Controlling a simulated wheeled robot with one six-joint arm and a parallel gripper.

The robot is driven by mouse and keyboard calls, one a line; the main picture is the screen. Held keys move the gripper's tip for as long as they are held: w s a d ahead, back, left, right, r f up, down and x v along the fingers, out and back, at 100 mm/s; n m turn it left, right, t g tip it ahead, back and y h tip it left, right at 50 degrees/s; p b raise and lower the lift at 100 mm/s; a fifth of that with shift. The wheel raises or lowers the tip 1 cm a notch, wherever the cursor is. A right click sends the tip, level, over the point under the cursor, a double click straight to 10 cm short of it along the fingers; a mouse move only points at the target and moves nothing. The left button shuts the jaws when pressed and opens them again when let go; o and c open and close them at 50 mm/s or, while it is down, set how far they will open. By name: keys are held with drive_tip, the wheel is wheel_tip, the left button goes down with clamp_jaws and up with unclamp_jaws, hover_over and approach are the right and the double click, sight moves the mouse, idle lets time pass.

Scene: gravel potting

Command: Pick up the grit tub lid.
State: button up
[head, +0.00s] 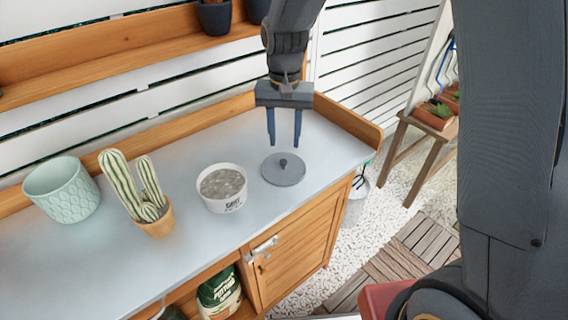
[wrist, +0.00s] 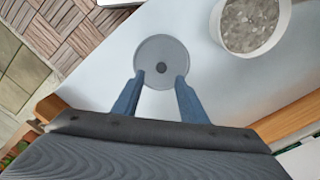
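The grit tub lid (head: 283,171) is a round grey disc with a small dark knob at its centre. It lies flat on the bench top, right of the grit tub (head: 222,188), which is white, uncovered and holds grey grit. My gripper (head: 285,143) is open and empty, pointing down above the far side of the lid. In the wrist view the lid (wrist: 163,54) shows ahead of my gripper (wrist: 157,78), its knob roughly in line with the gap between the two blue fingers. The tub (wrist: 254,22) shows at the upper right there.
A cactus in an orange pot (head: 155,219) and a pale green pot (head: 62,190) stand left of the tub. The bench (head: 337,151) has a raised wooden edge at its back and right. A shelf (head: 120,58) runs above. The bench around the lid is clear.

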sight(283, 161)
drive_tip(key=shift+w+a+f+p, duration=0.1)
drive_tip(key=shift+f+p, duration=0.6)
drive_tip(key=shift+f, duration=1.2)
drive_tip(key=shift+a+f+p, duration=0.1)
drive_tip(key=shift+f+p, duration=0.55)
drive_tip(key=shift+f, duration=1.25)
clamp_jaws()
